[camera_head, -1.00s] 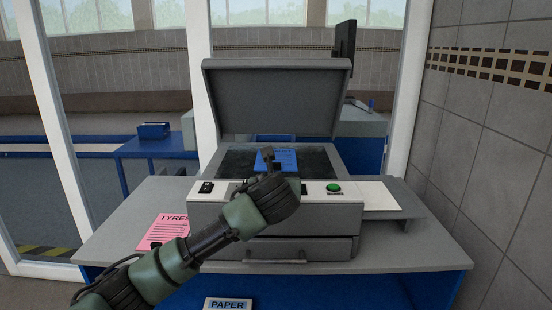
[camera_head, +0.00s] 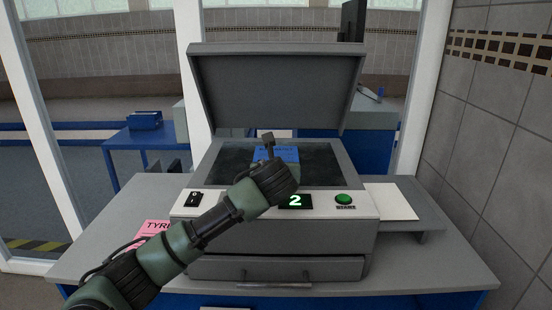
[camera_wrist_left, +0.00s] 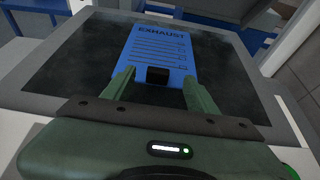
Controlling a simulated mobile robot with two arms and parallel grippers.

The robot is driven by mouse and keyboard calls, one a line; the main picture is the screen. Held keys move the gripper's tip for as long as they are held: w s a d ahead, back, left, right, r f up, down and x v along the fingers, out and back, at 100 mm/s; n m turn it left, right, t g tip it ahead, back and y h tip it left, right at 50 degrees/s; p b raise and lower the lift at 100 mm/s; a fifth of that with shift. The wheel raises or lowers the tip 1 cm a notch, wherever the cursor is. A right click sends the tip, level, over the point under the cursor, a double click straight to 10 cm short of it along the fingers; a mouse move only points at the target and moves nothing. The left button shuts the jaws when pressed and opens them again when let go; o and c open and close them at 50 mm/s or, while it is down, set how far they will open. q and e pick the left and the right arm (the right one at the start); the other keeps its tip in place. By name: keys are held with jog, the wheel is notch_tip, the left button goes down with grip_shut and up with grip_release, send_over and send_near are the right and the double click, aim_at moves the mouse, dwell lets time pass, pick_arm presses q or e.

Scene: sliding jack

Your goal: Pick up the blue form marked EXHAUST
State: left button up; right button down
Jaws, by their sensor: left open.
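The blue form (camera_head: 289,154) lies on the dark glass (camera_head: 322,165) of the copier under its raised lid. In the left wrist view the form (camera_wrist_left: 151,51) shows the word EXHAUST at its far end and a small black block (camera_wrist_left: 157,75) at its near end. My left gripper (camera_wrist_left: 160,88) is open, its two green fingers on either side of the black block, with nothing between them held. In the head view my left gripper (camera_head: 268,150) covers part of the form. Whether the fingertips touch the form I cannot tell. My right gripper is not in view.
The grey lid (camera_head: 275,90) stands open behind the glass. The front panel has a display (camera_head: 296,201) reading 2 and a green START button (camera_head: 344,199). A white sheet (camera_head: 390,201) lies on the right side tray. A pink form (camera_head: 152,229) lies on the table at left.

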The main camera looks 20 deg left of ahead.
pick_arm(q)
jog(key=shift+f+p+x, duration=0.2)
jog(key=shift+p+x, duration=0.45)
jog(key=shift+x, duration=0.5)
jog(key=x, duration=0.2)
jog(key=shift+w+a+f, duration=0.15)
jog(key=shift+a+f, duration=0.05)
jog(key=shift+f, duration=0.1)
jog(key=shift+w+f, duration=0.1)
jog(key=shift+w, duration=0.1)
jog(key=shift+s, duration=0.15)
grip_shut()
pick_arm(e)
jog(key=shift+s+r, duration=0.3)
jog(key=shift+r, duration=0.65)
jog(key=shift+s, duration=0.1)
